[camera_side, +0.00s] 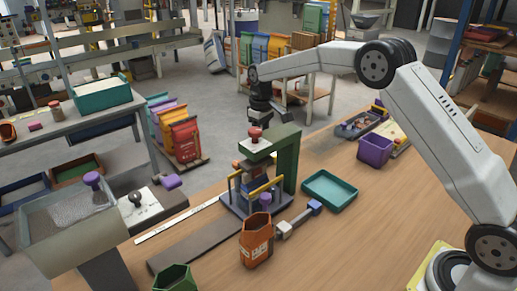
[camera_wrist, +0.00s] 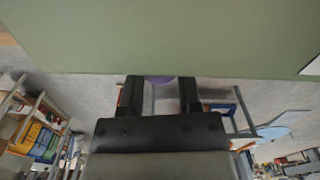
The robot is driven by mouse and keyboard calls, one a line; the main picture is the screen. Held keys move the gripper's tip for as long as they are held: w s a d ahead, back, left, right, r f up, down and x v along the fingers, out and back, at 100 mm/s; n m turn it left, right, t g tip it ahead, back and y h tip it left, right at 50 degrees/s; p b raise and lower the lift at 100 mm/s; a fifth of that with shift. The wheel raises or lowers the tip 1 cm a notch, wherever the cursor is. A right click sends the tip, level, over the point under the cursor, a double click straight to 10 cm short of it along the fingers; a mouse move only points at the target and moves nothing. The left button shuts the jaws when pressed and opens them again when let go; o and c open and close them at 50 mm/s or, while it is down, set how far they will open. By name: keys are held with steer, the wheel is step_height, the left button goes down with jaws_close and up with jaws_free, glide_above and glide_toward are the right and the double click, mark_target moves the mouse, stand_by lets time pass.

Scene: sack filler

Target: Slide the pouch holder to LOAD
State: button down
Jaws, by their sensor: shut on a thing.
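My gripper (camera_side: 259,116) is above the green press frame (camera_side: 288,165), close to the red knob (camera_side: 255,133) on its top. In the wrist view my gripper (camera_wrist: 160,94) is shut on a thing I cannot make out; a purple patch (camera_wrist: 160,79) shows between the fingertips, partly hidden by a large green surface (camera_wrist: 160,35). What looks like the pouch holder, with yellow bars (camera_side: 264,188) and a purple knob (camera_side: 266,199), stands under the press. A dark track (camera_side: 195,245) runs left from it. No LOAD mark is readable.
An orange pouch-like container (camera_side: 256,247) stands in front of the press. A teal tray (camera_side: 329,188) and a purple bin (camera_side: 375,150) are to the right. A hopper (camera_side: 70,228) and a green container (camera_side: 174,278) are to the left.

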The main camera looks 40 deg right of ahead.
steer(key=a, duration=0.4)
steer(key=shift+a, duration=0.2)
stand_by(0.3)
steer(key=shift+c, duration=1.4)
jaws_free()
steer(key=shift+r, duration=0.1)
step_height(320, 180, up, 8)
